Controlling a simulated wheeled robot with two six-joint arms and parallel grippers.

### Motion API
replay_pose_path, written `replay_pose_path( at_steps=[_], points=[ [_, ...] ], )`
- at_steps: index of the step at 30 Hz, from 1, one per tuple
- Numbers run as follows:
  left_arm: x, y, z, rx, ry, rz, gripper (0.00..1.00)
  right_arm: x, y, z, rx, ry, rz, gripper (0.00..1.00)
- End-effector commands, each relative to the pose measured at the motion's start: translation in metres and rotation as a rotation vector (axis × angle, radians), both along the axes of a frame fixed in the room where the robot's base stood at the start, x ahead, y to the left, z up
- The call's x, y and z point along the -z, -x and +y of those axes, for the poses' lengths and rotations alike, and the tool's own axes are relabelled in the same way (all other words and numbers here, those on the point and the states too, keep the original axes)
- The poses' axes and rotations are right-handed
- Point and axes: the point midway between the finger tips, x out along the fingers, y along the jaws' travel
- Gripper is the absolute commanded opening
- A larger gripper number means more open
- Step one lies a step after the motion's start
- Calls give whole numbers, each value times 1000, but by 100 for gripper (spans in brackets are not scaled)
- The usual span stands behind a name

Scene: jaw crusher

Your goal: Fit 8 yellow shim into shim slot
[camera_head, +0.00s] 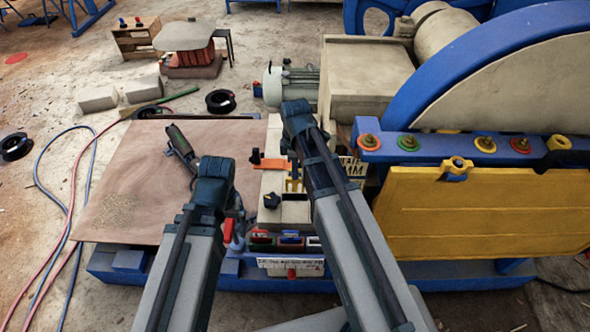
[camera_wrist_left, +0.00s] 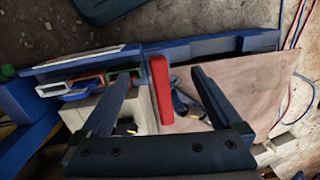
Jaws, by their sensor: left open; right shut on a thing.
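A small yellow shim (camera_head: 293,185) shows just below my right gripper (camera_head: 293,160), over the pale block (camera_head: 292,212) in the middle of the machine. The right fingers are mostly hidden by my own arm, but the jaws are shut on the shim. I cannot make out the shim slot or whether the shim touches it. My left gripper (camera_wrist_left: 160,78) is open and empty in the left wrist view, its fingers on either side of a red handle (camera_wrist_left: 161,92), not gripping it. It shows in the head view (camera_head: 213,185), left of the pale block.
A rack with coloured shims (camera_head: 290,241) sits at the front of the block. An orange bar (camera_head: 270,164) with a black knob lies beside my right gripper. A yellow guard (camera_head: 480,215) and large flywheel (camera_head: 500,75) stand right. A brown board (camera_head: 135,190) lies left, mostly clear.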

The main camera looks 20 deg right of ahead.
Motion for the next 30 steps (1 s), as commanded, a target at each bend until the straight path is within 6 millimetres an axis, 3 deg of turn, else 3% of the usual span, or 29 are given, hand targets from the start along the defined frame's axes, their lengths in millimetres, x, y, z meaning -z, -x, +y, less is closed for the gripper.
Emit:
replay_pose_path(
  at_steps=[30],
  points=[
    [32, 0, 0, 0, 0, 0, 99, 32, 0, 0, 0, 0, 0, 0]
  ],
)
